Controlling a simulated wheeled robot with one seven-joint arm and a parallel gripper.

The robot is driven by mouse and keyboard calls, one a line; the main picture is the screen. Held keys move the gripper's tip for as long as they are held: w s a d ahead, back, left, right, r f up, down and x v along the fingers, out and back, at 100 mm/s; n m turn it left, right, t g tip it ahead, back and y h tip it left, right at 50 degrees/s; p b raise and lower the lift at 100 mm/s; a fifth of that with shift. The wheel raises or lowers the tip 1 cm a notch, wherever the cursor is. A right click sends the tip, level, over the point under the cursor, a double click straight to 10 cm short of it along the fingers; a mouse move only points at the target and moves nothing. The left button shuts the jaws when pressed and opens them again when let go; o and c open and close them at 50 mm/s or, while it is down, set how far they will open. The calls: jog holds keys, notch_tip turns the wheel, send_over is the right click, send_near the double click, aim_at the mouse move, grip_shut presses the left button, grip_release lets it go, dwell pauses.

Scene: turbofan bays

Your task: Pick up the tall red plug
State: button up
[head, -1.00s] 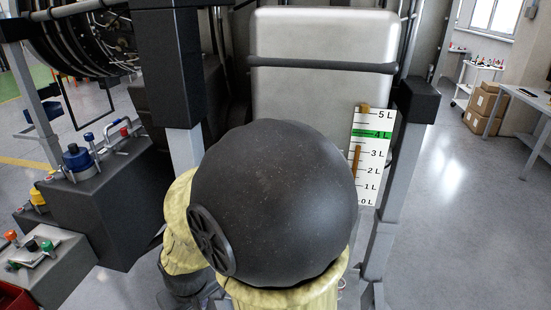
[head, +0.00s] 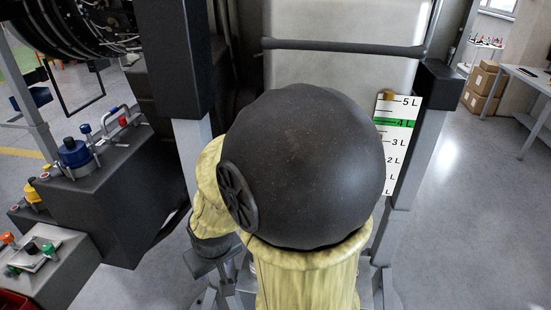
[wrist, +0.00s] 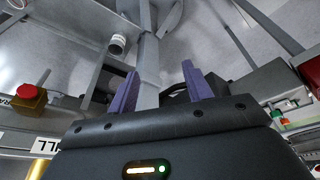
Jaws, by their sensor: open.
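I cannot tell for sure which piece is the tall red plug. In the head view, a small red cap (head: 122,121) shows on top of the dark block at left, beside a blue-ended handle. An orange-red knob (head: 7,238) sits on the lower grey box at far left. My gripper (wrist: 160,85) shows in the wrist view with its two purple fingers apart and nothing between them. In that view, small green and orange pieces (wrist: 279,115) lie at the right, clear of the fingers. My gripper is not clearly seen in the head view; my arm covers the middle.
The dark block (head: 120,190) carries a large blue knob (head: 73,152). A tank (head: 345,75) with a litre gauge (head: 398,150) stands ahead, between grey posts. Floor is clear at right.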

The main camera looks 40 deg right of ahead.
jog(key=w+d+r+t+h+p, duration=0.1)
jog(key=w+d+r+t+p, duration=0.2)
jog(key=d+r, duration=0.5)
jog(key=w+d+r+t+h+p, duration=0.2)
jog(key=w+d+r+t+p, duration=0.15)
jog(key=d, duration=0.85)
jog(key=s+d+r+t+y+p, duration=0.3)
jog(key=s+d+r, duration=0.3)
jog(key=s+r, duration=0.2)
jog(key=shift+s+d+n+t+y, duration=0.3)
jog(key=shift+s+t+y, duration=0.1)
jog(key=shift+s, duration=0.6)
jog(key=shift+w+r, duration=0.1)
jog(key=p+x, duration=0.1)
jog(key=x, duration=1.1)
jog(key=shift+f+p, duration=0.2)
jog(key=shift+p, duration=0.15)
